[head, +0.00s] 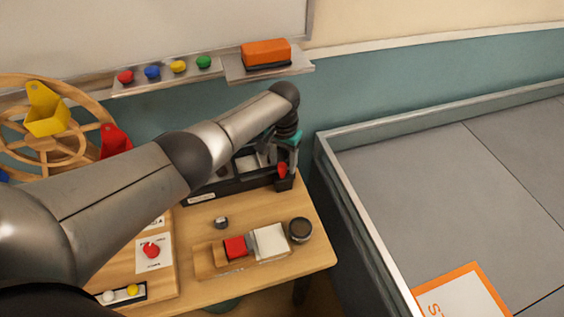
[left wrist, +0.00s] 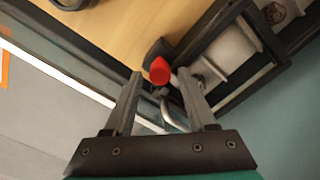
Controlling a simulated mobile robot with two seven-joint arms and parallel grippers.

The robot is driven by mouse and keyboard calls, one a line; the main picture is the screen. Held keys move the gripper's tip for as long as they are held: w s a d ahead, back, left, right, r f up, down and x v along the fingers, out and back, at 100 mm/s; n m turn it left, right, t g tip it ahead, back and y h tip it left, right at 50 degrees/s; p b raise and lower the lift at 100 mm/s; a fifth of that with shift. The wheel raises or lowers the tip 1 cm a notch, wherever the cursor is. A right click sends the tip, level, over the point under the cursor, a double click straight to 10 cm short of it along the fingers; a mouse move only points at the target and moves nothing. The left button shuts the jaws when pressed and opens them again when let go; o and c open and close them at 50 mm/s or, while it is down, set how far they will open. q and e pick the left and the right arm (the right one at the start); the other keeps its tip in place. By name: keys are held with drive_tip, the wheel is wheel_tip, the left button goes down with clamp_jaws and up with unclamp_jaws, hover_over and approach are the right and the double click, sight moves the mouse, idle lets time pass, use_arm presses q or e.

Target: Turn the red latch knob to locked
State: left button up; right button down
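A red knob (head: 282,170) with a dark mount sits at the right front corner of a dark open case (head: 229,187) on the wooden table. In the left wrist view the red knob (left wrist: 159,70) shows beside a bent metal rod (left wrist: 170,115) and the case edge. My left gripper (head: 289,160) is at this corner, partly hidden by its own wrist. In the left wrist view its two fingers stand apart, with the red knob in line with the gap near their tips. I see no contact. Another red knob (head: 151,250) is on a white plate at the table's left. My right gripper is not in view.
On the table (head: 313,266) are a wooden block with red and white parts (head: 268,242), a dark round can (head: 300,230) and a small cylinder (head: 221,222). A walled grey arena (head: 430,180) stands right of the table. A marker shelf (head: 140,87) is behind.

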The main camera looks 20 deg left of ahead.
sight(282, 165)
use_arm(q)
drive_tip(key=shift+o, duration=0.2)
drive_tip(key=shift+s, duration=0.15)
drive_tip(key=shift+r+p, duration=0.3)
drive_tip(key=shift+r, duration=0.15)
wheel_tip(282, 165, up, 14)
drive_tip(key=p, duration=0.3)
drive_tip(key=shift+r, duration=0.15)
